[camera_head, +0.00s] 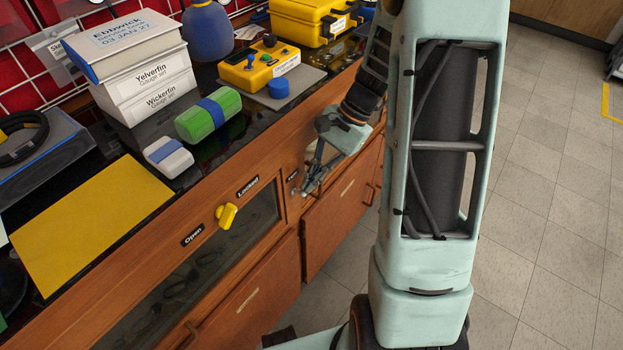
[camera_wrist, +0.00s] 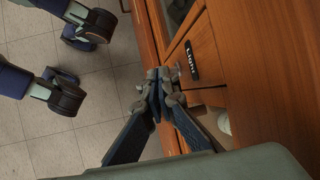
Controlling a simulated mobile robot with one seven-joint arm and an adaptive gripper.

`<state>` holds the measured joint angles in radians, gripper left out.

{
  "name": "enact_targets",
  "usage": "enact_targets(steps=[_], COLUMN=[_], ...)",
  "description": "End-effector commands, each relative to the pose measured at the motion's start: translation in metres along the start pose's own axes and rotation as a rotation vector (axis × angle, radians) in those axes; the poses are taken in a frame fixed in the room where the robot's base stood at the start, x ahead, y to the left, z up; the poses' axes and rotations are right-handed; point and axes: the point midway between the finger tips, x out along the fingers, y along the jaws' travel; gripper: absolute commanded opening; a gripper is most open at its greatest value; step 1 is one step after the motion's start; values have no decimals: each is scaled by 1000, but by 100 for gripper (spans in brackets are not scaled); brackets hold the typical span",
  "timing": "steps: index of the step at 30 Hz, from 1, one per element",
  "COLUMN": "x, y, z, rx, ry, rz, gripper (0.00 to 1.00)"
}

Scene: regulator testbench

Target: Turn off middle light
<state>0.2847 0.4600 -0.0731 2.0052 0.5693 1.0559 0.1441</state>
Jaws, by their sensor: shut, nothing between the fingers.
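A small dark label reading "Light" (camera_wrist: 192,60) is on the wooden cabinet front in the wrist view. In the head view, the label (camera_head: 293,177) is small, right of the glass panel. My gripper (camera_head: 307,188) is at the cabinet front just below and right of it. In the wrist view my gripper (camera_wrist: 163,82) is shut and empty, its fingertips close to the wood left of the label. Small metallic parts show at the fingertips; I cannot tell whether a switch is among them, or whether the fingertips touch anything. No lamp is clearly visible.
A yellow knob (camera_head: 227,215) sits between "Locked" and "Open" labels on the cabinet. On the counter stand stacked boxes (camera_head: 150,82), a green case (camera_head: 209,114) and a yellow control box (camera_head: 258,66). The tiled floor (camera_head: 550,180) at right is clear.

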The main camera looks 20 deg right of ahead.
Motion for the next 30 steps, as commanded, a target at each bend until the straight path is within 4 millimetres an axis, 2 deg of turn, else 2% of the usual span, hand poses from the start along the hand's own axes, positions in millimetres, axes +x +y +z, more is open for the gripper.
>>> enact_targets(steps=[30], x=[6], y=[10], z=[-4], rx=[-81], ry=[0], rz=[-160], gripper=[0])
